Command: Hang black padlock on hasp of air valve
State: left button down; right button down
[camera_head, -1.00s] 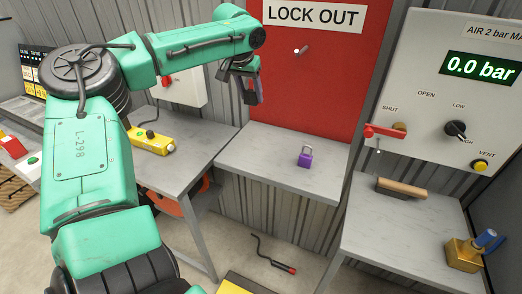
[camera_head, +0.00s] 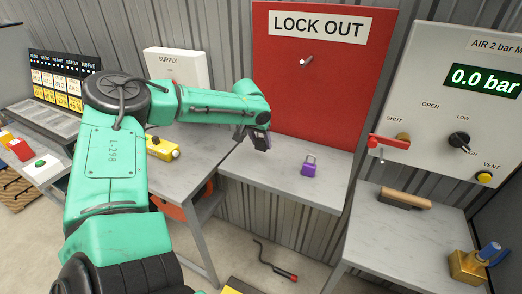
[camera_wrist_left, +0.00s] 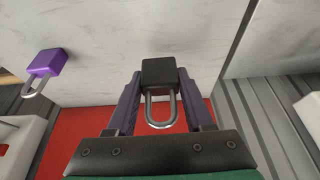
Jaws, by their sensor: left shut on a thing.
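My left gripper (camera_head: 262,140) is in front of the lower part of the red board in the head view, above the grey shelf. The left wrist view shows the left gripper (camera_wrist_left: 160,105) shut on the black padlock (camera_wrist_left: 159,72), with its silver shackle between the fingers. In the head view the padlock is too small to make out clearly. The air valve's red lever (camera_head: 388,141) is on the grey panel (camera_head: 436,108) at the right, beside the SHUT label. A small pin below it may be the hasp. My right gripper is not in view.
A purple padlock (camera_head: 309,166) stands on the shelf (camera_head: 265,172); the left wrist view also shows it (camera_wrist_left: 46,62). A bare peg (camera_head: 307,61) sticks out of the red LOCK OUT board (camera_head: 325,95). A brush (camera_head: 403,195) and a brass block (camera_head: 468,265) lie on the right table.

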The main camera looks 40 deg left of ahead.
aim_at(260, 148)
pick_arm(q)
notch_tip(260, 148, down, 4)
jog(key=shift+d+f, duration=0.1)
jog(key=shift+f, duration=0.05)
jog(key=shift+f, duration=0.1)
jog(key=shift+f, duration=0.1)
jog(key=shift+c, duration=1.4)
grip_release()
